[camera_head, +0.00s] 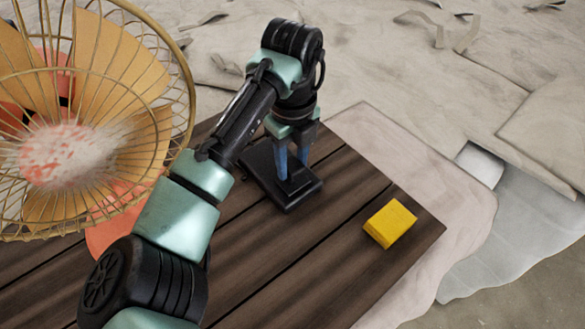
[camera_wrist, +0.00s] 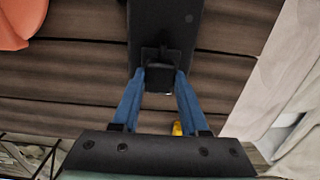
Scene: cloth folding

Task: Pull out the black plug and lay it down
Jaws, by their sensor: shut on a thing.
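My gripper (camera_head: 288,172) points down over a flat black block (camera_head: 262,176) on the wooden table. In the wrist view, its two blue fingers (camera_wrist: 160,79) are shut on a small black plug (camera_wrist: 159,76). The black block (camera_wrist: 158,28) lies just beyond the plug in that view. The plug is mostly hidden by the fingers in the head view. I cannot tell whether it is still seated in the block or clear of it.
A yellow block (camera_head: 389,222) lies near the right corner of the table (camera_head: 330,215). A fan with a brass cage (camera_head: 90,110) stands at left, close to my arm. Bare planks lie between the black and yellow blocks. Pale rumpled ground surrounds the table.

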